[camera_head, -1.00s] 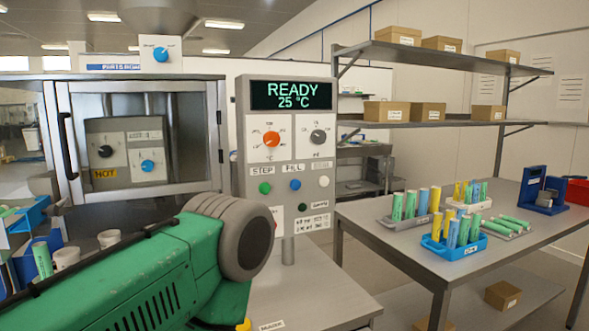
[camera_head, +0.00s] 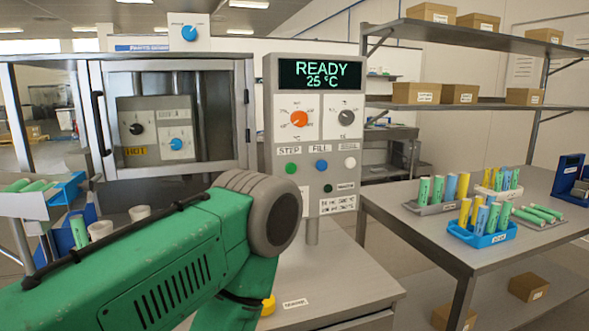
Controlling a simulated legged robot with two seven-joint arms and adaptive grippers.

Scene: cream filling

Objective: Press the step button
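The grey control panel (camera_head: 307,182) stands near the centre, with a display reading READY and 25 °C. The green button (camera_head: 291,168) sits under the STEP label at the left of the button row. A blue button (camera_head: 321,165) under FILL and a white button (camera_head: 350,162) are to its right. My green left arm, with its grey rounded joint, crosses the lower left. The joint is below the green button in the picture and hides the panel's lower left part. Neither gripper shows; I see no part of my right arm.
A glass-fronted cabinet (camera_head: 216,166) with dials inside is at left. White cups (camera_head: 101,230) stand below it. At right, a table (camera_head: 448,240) holds a blue tray (camera_head: 482,238) of coloured tubes. Shelves (camera_head: 482,38) with boxes are behind. The bench (camera_head: 345,272) below the panel looks mostly clear.

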